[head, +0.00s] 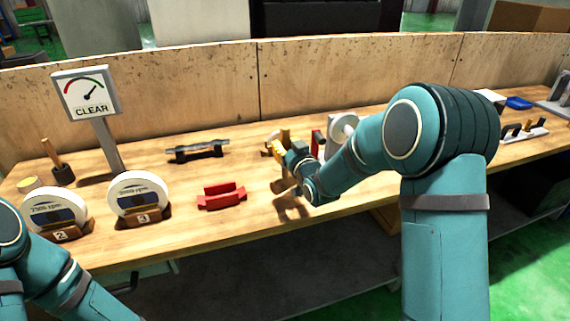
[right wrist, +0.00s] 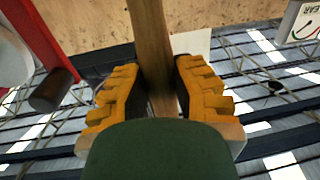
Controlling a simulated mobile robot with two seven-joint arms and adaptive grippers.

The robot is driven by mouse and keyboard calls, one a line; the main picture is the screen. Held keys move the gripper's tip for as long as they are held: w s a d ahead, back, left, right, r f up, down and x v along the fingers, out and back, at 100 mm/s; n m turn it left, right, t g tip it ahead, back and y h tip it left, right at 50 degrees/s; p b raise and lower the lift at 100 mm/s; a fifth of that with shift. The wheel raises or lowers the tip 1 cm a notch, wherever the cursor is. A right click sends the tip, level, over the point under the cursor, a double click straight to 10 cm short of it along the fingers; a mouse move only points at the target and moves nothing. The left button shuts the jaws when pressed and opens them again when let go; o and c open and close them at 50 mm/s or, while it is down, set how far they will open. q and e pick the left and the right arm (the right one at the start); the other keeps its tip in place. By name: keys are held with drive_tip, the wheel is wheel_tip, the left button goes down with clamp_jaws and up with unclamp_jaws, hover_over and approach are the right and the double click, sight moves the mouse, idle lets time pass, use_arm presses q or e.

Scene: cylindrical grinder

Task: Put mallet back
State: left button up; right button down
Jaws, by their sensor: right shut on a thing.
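My right gripper (head: 281,152) is shut on the wooden mallet (right wrist: 153,50), above the middle of the bench. In the right wrist view its two yellow fingers (right wrist: 160,100) close on the handle from both sides. Pale wooden ends show at either side of my dark green palm, which hides the middle of that part. In the head view the mallet is small and partly covered by the gripper. My left arm shows at the lower left, but its gripper is out of view.
The wooden bench (head: 150,245) has a gauge sign reading CLEAR (head: 86,93), two white grinding wheels (head: 138,194) on stands, a red block (head: 221,196), a dark bar on a rack (head: 197,151) and a handled tool in a dark holder (head: 56,160). A white cylinder (head: 341,127) stands near my right forearm.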

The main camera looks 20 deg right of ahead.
sight(286, 177)
drive_tip(key=shift+f+b, duration=0.3)
drive_tip(key=shift+f, duration=1.65)
drive_tip(key=shift+f, duration=0.15)
drive_tip(key=c, duration=0.9)
unclamp_jaws()
drive_tip(key=shift+r, duration=0.2)
drive_tip(key=s, duration=0.4)
drive_tip(key=s+d, duration=0.1)
drive_tip(key=s, duration=0.7)
drive_tip(key=shift+d, duration=0.35)
